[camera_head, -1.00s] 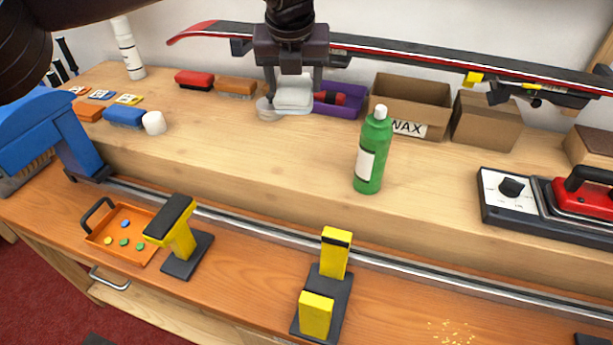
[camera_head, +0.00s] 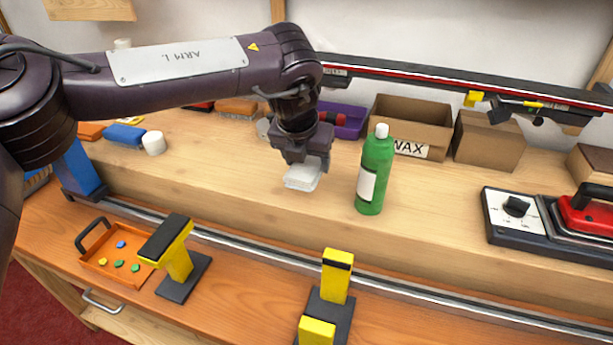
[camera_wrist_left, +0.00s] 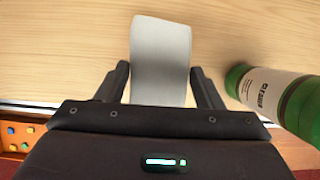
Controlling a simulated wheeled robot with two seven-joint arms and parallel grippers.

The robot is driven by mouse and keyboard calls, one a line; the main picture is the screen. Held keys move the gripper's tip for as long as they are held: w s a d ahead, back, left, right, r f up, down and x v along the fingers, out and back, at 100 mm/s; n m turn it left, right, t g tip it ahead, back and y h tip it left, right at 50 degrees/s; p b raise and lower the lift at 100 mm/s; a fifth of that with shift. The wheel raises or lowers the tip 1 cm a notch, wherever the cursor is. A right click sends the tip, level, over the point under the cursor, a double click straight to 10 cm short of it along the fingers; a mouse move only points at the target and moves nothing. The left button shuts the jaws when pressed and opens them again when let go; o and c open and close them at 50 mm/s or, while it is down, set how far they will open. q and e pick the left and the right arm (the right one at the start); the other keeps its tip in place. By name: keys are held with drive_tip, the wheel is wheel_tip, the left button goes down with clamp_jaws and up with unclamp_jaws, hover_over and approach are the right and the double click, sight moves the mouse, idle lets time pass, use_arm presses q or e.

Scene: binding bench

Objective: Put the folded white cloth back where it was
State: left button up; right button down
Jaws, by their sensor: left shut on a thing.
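The folded white cloth (camera_head: 302,178) is in the jaws of my left gripper (camera_head: 305,162), over the raised wooden shelf left of the green bottle. In the left wrist view the cloth (camera_wrist_left: 160,60) extends forward between the two fingers of my left gripper (camera_wrist_left: 160,85). I cannot tell whether the cloth touches the wood. My right gripper is not in view.
The green bottle (camera_head: 375,170) stands upright close to the right of the cloth; it also shows in the left wrist view (camera_wrist_left: 275,98). A wax box (camera_head: 410,122) and a purple tray (camera_head: 350,121) are behind. Bare shelf (camera_head: 230,165) lies to the left.

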use_arm(q)
drive_tip(key=shift+f, duration=2.4)
drive_tip(key=o, duration=0.9)
drive_tip(key=shift+o, duration=0.2)
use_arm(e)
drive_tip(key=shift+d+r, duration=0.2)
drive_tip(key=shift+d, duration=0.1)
use_arm(q)
drive_tip(key=v, duration=1.2)
drive_tip(key=shift+b, duration=0.35)
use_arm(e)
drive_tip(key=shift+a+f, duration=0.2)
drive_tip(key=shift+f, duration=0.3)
